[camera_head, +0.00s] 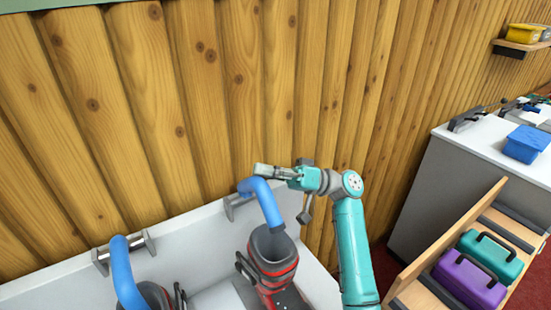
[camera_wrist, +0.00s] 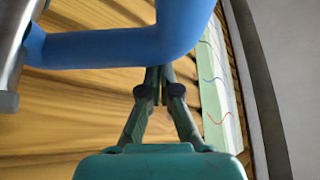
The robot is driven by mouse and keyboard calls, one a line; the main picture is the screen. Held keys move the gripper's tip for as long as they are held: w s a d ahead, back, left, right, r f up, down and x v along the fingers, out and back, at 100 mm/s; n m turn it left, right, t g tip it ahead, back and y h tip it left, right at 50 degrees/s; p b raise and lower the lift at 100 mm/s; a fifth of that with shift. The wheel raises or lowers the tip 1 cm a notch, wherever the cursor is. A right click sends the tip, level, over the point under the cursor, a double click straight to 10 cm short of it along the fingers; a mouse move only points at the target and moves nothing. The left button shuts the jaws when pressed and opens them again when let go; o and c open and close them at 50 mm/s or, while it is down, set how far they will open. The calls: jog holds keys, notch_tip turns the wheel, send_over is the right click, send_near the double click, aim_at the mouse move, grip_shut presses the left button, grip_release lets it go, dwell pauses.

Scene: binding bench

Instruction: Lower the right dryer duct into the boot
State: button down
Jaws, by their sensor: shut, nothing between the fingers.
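The right dryer duct (camera_head: 264,197) is a bent blue tube on a metal wall bracket (camera_head: 232,207). Its free end points down at the mouth of the grey and red right boot (camera_head: 270,270); I cannot tell whether it is inside the rim. My gripper (camera_head: 262,170) is at the top of the duct's bend, above and behind it. In the wrist view the blue duct (camera_wrist: 100,48) crosses the upper part, and my gripper (camera_wrist: 158,78) is shut and empty beside the bend. The duct partly hides the fingertips, and contact is unclear.
A second blue duct (camera_head: 122,272) hangs at left over another boot (camera_head: 157,296). Wooden plank wall (camera_head: 200,110) stands close behind. At right are a grey counter (camera_head: 480,150) with a blue bin (camera_head: 526,143) and an open drawer with purple (camera_head: 468,283) and teal (camera_head: 490,255) cases.

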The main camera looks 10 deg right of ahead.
jog(key=s+d+f+n+g, duration=0.2)
jog(key=s+f+n+g, duration=0.1)
jog(key=s+f+n, duration=0.2)
jog(key=shift+s+f+n+g+y, duration=0.3)
jog(key=shift+s+f+y, duration=0.1)
jog(key=shift+f, duration=0.25)
jog(key=shift+f, duration=0.2)
dwell(0.3)
jog(key=v, duration=0.7)
jog(key=shift+d+r, duration=0.2)
